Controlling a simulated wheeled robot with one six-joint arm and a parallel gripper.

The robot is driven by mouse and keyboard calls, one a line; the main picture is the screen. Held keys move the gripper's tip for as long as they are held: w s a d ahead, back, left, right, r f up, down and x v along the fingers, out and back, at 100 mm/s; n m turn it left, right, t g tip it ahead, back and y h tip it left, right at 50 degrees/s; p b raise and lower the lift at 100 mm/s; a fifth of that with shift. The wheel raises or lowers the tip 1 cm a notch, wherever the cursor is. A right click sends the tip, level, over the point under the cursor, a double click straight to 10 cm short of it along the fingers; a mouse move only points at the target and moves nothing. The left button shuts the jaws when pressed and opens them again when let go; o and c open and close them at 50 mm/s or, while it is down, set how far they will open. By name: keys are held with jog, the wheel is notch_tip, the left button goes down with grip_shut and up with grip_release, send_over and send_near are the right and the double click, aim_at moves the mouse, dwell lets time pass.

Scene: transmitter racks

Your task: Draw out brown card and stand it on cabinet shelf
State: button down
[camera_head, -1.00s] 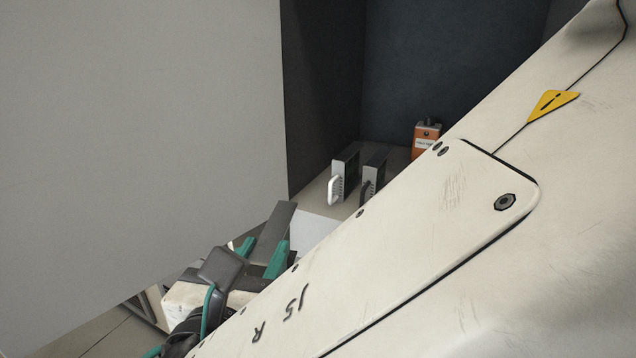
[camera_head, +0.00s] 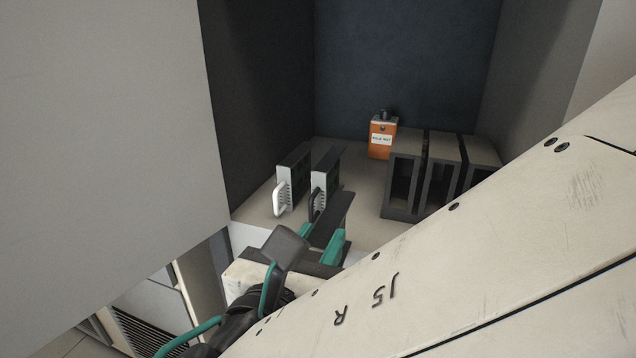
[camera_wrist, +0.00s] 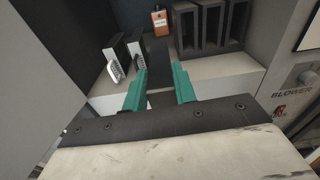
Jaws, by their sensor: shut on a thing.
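My gripper (camera_head: 322,240), with green fingers, is shut on a dark card (camera_head: 333,214). I take it for the brown card, though its colour looks dark grey-brown and its handle is hidden. In the wrist view the card (camera_wrist: 158,62) sticks out forward between the fingers (camera_wrist: 160,84). The cabinet shelf (camera_head: 352,180) is pale and lies just beyond my gripper. The held card is at the shelf's front edge in the picture; I cannot tell whether it touches the shelf.
A white-handled card (camera_head: 289,178) and a black-handled card (camera_head: 325,176) stand on the shelf, left of and behind the held card. An orange box (camera_head: 381,138) stands at the back. A dark slotted rack (camera_head: 408,178) is at right. A large grey panel (camera_head: 100,130) borders the left.

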jog(key=r+x, duration=0.1)
jog(key=x, duration=2)
jog(key=shift+r, duration=0.25)
dwell(0.6)
jog(key=shift+f, duration=0.75)
dwell(0.4)
jog(key=c, duration=1)
grip_release()
jog(key=shift+c, duration=0.2)
